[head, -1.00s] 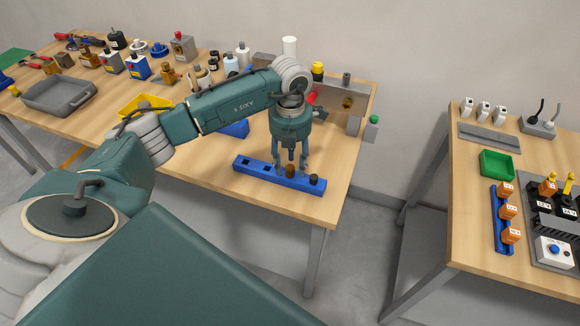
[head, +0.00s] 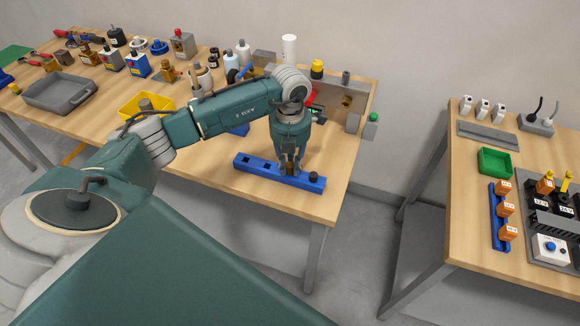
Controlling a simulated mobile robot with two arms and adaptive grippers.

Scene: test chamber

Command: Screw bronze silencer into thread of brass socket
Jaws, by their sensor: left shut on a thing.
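A blue rack (head: 258,168) lies near the front edge of the left table. My left gripper (head: 289,167) points down over the rack's right half, its fingers shut on the bronze silencer (head: 290,170), a small brown piece that is mostly hidden between them. The silencer still appears to be at the rack; I cannot tell whether it is seated in its hole. A brass-coloured round opening (head: 347,102), which looks like the brass socket, faces forward in a grey fixture at the table's back right. Its thread is too small to make out. My right gripper is out of view.
A dark round piece (head: 314,177) stands in the rack's right end, close beside my gripper. A yellow bin (head: 135,103), a grey tray (head: 62,92) and several bottles and fittings fill the table's left and back. A gap separates the second table (head: 470,210) at right.

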